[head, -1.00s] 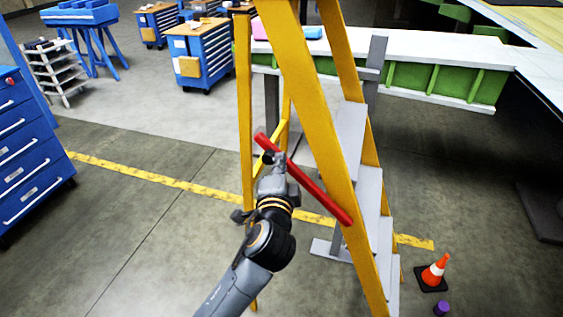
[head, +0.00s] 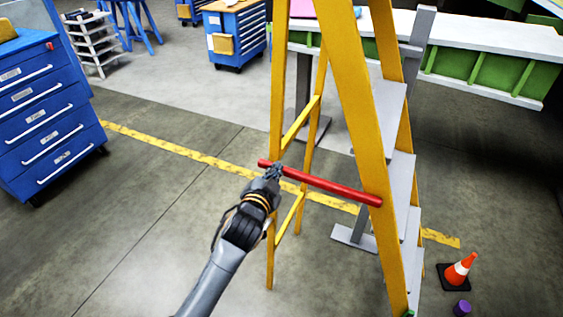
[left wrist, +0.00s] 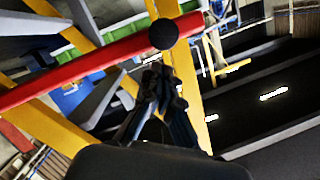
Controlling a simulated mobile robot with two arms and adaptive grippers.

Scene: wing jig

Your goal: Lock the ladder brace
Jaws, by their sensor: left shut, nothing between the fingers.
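The yellow stepladder (head: 362,110) stands open with grey treads (head: 398,180). The red brace bar (head: 335,187) runs from its front rail, at the right, to the rear leg at the left, sloping slightly down to the right. My left gripper (head: 275,172) is at the bar's left end, by the rear leg, and its fingers are shut with nothing between them. In the left wrist view the closed fingertips (left wrist: 158,76) are just below the red bar (left wrist: 85,62) and its dark round knob (left wrist: 163,34). Whether they touch cannot be told. My right gripper is out of view.
A blue drawer cabinet (head: 45,115) stands at the left. An orange cone (head: 458,270) and a purple cylinder (head: 462,308) are on the floor at the right. A green and white bench structure (head: 480,72) lies behind the ladder. Floor left of the ladder is clear.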

